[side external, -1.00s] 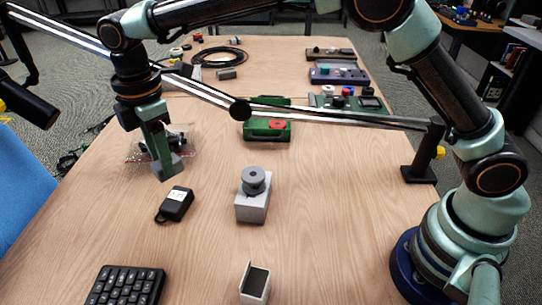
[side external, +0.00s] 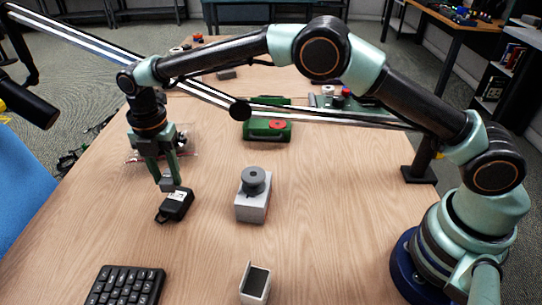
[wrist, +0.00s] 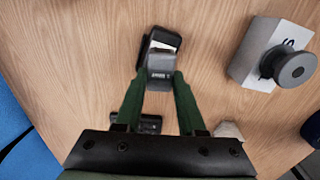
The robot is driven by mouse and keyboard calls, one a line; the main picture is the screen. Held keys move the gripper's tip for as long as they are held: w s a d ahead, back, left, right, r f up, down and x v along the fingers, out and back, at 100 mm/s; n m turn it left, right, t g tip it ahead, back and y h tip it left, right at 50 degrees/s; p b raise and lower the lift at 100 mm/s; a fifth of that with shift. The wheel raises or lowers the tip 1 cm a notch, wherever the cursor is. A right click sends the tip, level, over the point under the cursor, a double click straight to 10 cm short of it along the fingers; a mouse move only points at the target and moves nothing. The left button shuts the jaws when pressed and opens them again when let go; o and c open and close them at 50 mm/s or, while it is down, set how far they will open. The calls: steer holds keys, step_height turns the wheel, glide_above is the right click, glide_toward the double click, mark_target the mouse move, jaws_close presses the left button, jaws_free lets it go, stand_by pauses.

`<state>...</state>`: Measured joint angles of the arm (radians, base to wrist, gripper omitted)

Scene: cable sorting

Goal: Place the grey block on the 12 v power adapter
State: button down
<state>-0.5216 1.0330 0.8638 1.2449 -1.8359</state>
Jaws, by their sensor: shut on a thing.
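The 12 V power adapter (side external: 175,206), a black box with a white label, lies on the table at left of centre in the side view. In the wrist view the adapter (wrist: 146,48) shows partly behind the grey block. My gripper (side external: 167,181) points down and is shut on the small grey block (side external: 168,186), at the adapter's far end. In the wrist view the block (wrist: 160,66) sits between the green fingertips of my gripper (wrist: 160,77) and overlaps the adapter. I cannot tell whether block and adapter touch.
A grey spool (side external: 254,180) sits on a white box (side external: 252,208) right of the adapter. A black keyboard (side external: 125,285) and a small open box (side external: 255,285) are in front. A green case (side external: 265,130) is behind. Bare table lies between the adapter and keyboard.

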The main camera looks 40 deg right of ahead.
mark_target(167, 178)
steer(key=shift+f, duration=1.9)
steer(key=shift+f, duration=0.1)
steer(key=c, duration=0.5)
jaws_free()
